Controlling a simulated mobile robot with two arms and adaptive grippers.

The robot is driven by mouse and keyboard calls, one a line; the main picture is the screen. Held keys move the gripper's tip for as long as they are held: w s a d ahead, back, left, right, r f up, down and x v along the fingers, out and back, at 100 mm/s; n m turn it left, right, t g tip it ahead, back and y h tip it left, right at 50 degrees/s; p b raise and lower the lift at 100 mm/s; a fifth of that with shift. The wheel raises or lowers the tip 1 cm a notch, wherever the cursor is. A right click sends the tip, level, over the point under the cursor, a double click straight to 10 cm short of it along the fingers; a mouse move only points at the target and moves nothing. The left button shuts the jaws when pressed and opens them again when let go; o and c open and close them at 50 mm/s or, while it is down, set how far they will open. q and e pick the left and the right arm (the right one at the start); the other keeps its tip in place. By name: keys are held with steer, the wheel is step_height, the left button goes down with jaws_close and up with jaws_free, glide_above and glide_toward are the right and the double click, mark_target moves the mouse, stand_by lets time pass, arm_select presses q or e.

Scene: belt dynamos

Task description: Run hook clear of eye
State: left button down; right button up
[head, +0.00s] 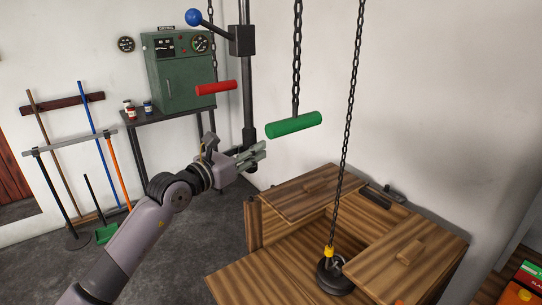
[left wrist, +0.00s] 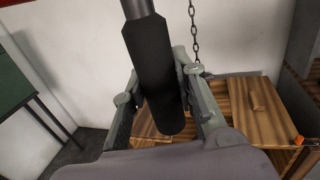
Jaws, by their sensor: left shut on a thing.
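A black chain (head: 347,130) hangs down to a yellow hook fitting (head: 329,252) at a round black weight (head: 335,281) in the opening of a wooden box. The hook and eye are too small to tell apart, so I cannot tell if they are engaged. My left gripper (head: 252,156) is at the lower end of a dark vertical rod (head: 247,90). In the left wrist view its fingers (left wrist: 160,98) are shut around the rod's black grip (left wrist: 155,75). My right gripper is in neither view.
A green handle (head: 294,125) and a red handle (head: 216,87) hang on chains near the rod. A blue-balled lever (head: 193,17) sits above. Wooden lids (head: 312,193) flank the box opening. A green cabinet (head: 178,75) and brooms stand at left.

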arm_select(q)
steer(key=s+a+b, duration=0.2)
steer(key=s+a, duration=0.5)
steer(key=a, duration=0.2)
steer(key=shift+a+b, duration=0.4)
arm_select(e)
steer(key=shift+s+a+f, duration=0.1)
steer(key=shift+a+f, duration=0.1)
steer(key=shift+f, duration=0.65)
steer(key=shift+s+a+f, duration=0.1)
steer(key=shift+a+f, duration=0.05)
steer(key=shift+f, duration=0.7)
arm_select(q)
steer(key=shift+s+f, duration=0.1)
steer(key=c, duration=1.8)
jaws_free()
steer(key=o, duration=0.5)
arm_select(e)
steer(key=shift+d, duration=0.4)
arm_select(q)
steer(key=v, duration=1.2)
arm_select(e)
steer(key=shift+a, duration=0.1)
